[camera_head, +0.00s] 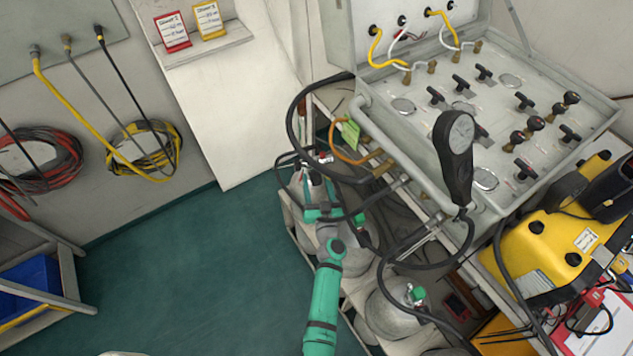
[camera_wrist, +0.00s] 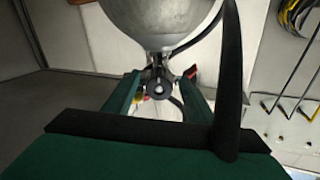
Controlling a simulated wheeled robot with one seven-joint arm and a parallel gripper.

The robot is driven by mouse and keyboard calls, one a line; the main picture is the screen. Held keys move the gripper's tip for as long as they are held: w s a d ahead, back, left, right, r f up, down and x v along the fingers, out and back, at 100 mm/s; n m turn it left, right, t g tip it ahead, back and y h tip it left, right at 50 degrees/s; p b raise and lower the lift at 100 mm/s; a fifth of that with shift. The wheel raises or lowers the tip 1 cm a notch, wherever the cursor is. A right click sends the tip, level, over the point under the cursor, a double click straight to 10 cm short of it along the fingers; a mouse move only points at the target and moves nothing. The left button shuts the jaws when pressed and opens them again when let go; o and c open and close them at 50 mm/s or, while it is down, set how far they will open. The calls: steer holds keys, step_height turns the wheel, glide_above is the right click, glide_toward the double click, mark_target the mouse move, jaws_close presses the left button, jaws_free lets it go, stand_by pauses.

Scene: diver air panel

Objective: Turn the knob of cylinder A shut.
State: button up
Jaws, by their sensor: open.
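A grey gas cylinder (camera_wrist: 160,18) fills the top of the wrist view, with its metal valve neck (camera_wrist: 156,64) and a dark round knob (camera_wrist: 157,89) below it. I see no letter on it. My gripper (camera_wrist: 157,84) is open, one green finger on each side of the knob, with a visible gap on both sides. In the head view my gripper (camera_head: 320,186) is at the top of the back cylinder (camera_head: 297,188) in the rack. My gripper and black hoses hide the knob there.
Another grey cylinder (camera_head: 392,316) with a green valve (camera_head: 416,294) stands nearer. The valve panel (camera_head: 440,150) and a black gauge (camera_head: 456,140) are to the right. The green floor (camera_head: 190,270) is clear at left.

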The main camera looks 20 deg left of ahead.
steer(key=shift+c, duration=0.6)
steer(key=c, duration=0.9)
